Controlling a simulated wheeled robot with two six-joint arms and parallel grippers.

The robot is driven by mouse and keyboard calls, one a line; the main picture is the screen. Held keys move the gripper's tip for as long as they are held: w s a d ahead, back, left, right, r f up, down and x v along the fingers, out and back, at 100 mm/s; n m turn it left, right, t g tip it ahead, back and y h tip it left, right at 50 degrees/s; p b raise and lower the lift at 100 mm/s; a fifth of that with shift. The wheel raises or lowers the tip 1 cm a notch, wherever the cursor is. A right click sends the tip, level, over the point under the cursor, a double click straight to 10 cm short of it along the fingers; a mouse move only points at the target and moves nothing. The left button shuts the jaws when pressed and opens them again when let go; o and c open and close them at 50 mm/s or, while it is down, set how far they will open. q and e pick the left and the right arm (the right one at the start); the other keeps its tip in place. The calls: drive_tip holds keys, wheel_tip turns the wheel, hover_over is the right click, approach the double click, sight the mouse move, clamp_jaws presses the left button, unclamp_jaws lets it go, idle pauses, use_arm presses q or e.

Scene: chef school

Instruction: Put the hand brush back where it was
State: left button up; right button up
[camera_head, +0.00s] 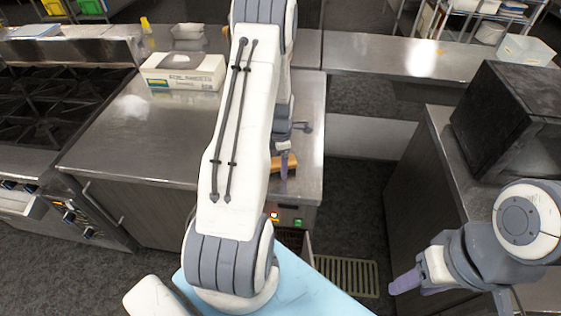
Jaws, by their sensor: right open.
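A wooden, orange-brown piece that looks like the hand brush (284,167) lies at the right front part of the steel counter, partly hidden behind my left arm. My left gripper (284,164) points down right at it, with a purple finger overlapping the piece in the picture. The arm hides most of this gripper, so I cannot tell whether it is open, shut or touching the brush. My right gripper (408,286), with purple fingers, is open at the lower right, away from the counter, and nothing shows in it.
A tissue-like white box (184,72) and a yellow bottle (147,32) stand at the back of the steel counter (130,140). A stove (60,100) is at left. A dark box-shaped appliance (515,115) stands on the right counter. A floor grate (345,275) lies between.

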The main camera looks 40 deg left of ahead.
use_arm(q)
drive_tip(key=shift+r, duration=0.1)
wheel_tip(320, 180, up, 11)
drive_tip(key=b, duration=0.3)
drive_tip(key=d+r+m, duration=0.5)
drive_tip(key=d+m, duration=0.4)
drive_tip(key=d, duration=0.4)
drive_tip(key=s+d+r+m, duration=0.3)
drive_tip(key=s+d+m, duration=0.2)
drive_tip(key=d+m, duration=0.55)
drive_tip(key=s+d+m, duration=0.5)
drive_tip(key=s+m, duration=0.3)
drive_tip(key=s+d+r+m+h, duration=0.1)
drive_tip(key=s+d+m, duration=0.4)
drive_tip(key=s+m, duration=0.3)
drive_tip(key=shift+s+d+m, duration=0.15)
drive_tip(key=shift+s+m, duration=0.05)
drive_tip(key=shift+m, duration=0.15)
drive_tip(key=shift+r, duration=0.1)
